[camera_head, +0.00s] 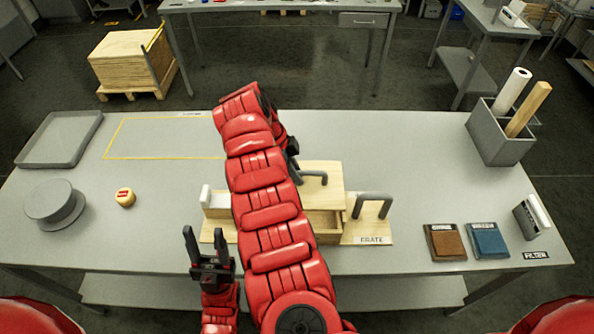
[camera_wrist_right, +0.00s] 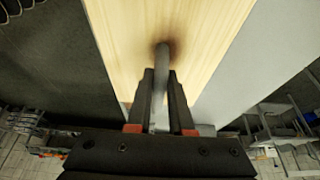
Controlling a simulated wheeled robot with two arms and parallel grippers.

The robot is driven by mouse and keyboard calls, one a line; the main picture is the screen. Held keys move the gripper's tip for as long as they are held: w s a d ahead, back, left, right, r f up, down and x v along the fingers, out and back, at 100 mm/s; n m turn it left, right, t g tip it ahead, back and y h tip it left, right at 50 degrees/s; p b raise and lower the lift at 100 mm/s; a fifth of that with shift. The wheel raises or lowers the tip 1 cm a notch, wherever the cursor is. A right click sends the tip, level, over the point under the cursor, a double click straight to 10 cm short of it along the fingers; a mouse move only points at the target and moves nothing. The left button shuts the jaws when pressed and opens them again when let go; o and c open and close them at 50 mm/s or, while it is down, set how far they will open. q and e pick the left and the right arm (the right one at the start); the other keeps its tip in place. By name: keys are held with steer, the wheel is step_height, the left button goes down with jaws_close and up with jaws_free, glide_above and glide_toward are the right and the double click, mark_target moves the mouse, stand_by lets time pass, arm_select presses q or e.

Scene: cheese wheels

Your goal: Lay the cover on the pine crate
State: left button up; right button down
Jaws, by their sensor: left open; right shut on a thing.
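The pine crate (camera_head: 328,236) stands at the middle of the table, partly hidden behind my right arm. A grey handle (camera_head: 372,202) shows at its right end. The cover (camera_head: 325,200) is a pale wooden panel with a grey handle (camera_head: 316,177). It is over the crate's back part, and part of the crate's inside shows in front of it. I cannot tell whether it touches the rim. My right gripper (camera_wrist_right: 161,92) is shut on the cover's handle in the wrist view. My left gripper (camera_head: 207,243) is open and empty at the front left of the crate.
A yellow outline marks bare table. Brown (camera_head: 445,242) and blue (camera_head: 488,240) pads and a grey bin (camera_head: 490,135) are at the right.

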steer(key=shift+s+r, duration=0.1)
steer(key=shift+s, duration=0.1)
steer(key=shift+w+f+b, duration=0.2)
steer(key=shift+f+b, duration=0.05)
steer(key=shift+b, duration=0.6)
steer(key=shift+f+b, duration=0.2)
steer(key=shift+b, duration=0.2)
step_height(320, 180, down, 4)
steer(key=b, duration=0.4)
steer(key=shift+r, duration=0.25)
steer(key=shift+f+b, duration=2.1)
steer(key=shift+s+f+b, duration=0.1)
steer(key=shift+f+b, duration=0.6)
steer(key=shift+f, duration=0.05)
steer(key=c, duration=0.7)
jaws_free()
steer(key=shift+c, duration=0.2)
